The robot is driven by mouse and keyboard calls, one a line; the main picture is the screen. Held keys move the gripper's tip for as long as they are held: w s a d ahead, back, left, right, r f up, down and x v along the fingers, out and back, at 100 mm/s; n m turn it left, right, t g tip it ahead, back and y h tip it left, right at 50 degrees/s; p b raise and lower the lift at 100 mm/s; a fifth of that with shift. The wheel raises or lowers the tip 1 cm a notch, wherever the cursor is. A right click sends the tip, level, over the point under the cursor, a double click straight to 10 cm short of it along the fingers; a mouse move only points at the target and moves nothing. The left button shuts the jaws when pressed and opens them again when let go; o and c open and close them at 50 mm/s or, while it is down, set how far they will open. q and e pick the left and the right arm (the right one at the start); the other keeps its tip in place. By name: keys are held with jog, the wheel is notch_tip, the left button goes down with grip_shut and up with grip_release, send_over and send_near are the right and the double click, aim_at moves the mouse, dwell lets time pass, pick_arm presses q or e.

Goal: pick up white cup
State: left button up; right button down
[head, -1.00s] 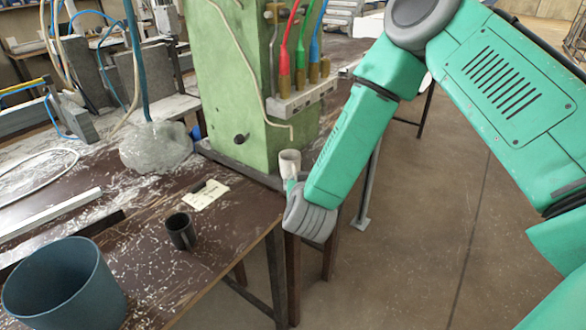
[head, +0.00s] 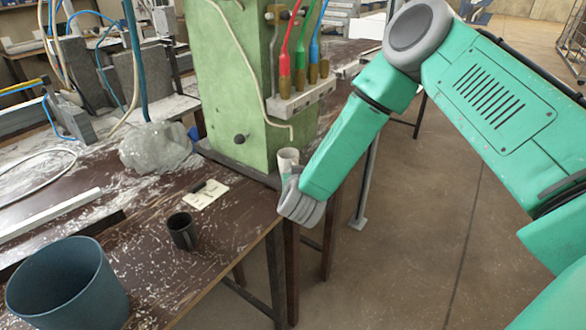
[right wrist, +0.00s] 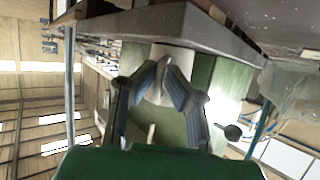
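The white cup (head: 288,158) stands upright near the table's right corner, beside the foot of the green machine column. Its lower part is hidden by my right gripper (head: 289,179) in the head view. In the right wrist view the fingers of my right gripper (right wrist: 165,80) slant inward towards each other, with the pale cup (right wrist: 173,56) just beyond and between their tips. Whether they press on the cup, or on a handle, I cannot tell. My left gripper is not in view.
A black mug (head: 182,232) and a blue-grey bucket (head: 65,285) stand on the brown table, left of the cup. A small paper card (head: 206,195) lies nearby. The green column (head: 235,85) rises close behind the cup. Open floor lies to the right.

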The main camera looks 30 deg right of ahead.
jog(key=shift+d+r, duration=0.1)
jog(key=shift+r, duration=0.1)
jog(key=shift+w+d+r, duration=0.1)
jog(key=shift+d+r, duration=0.15)
jog(key=shift+d, duration=0.2)
jog(key=a+r, duration=0.1)
jog(key=r, duration=0.1)
jog(key=shift+a+r, duration=0.3)
jog(key=shift+a, duration=0.05)
jog(key=shift+s+a+r, duration=0.2)
jog(key=shift+s+a, duration=0.45)
jog(key=shift+a, duration=0.15)
send_near(293, 163)
jog(key=s+a+f, duration=0.3)
jog(key=s+a, duration=0.1)
jog(key=s, duration=0.2)
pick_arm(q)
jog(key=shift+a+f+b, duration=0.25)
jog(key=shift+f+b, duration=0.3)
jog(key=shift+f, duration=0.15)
pick_arm(e)
jog(key=shift+s+a, duration=0.2)
jog(key=shift+s, duration=0.7)
jog(key=shift+s+a, duration=0.2)
jog(key=shift+s, duration=0.65)
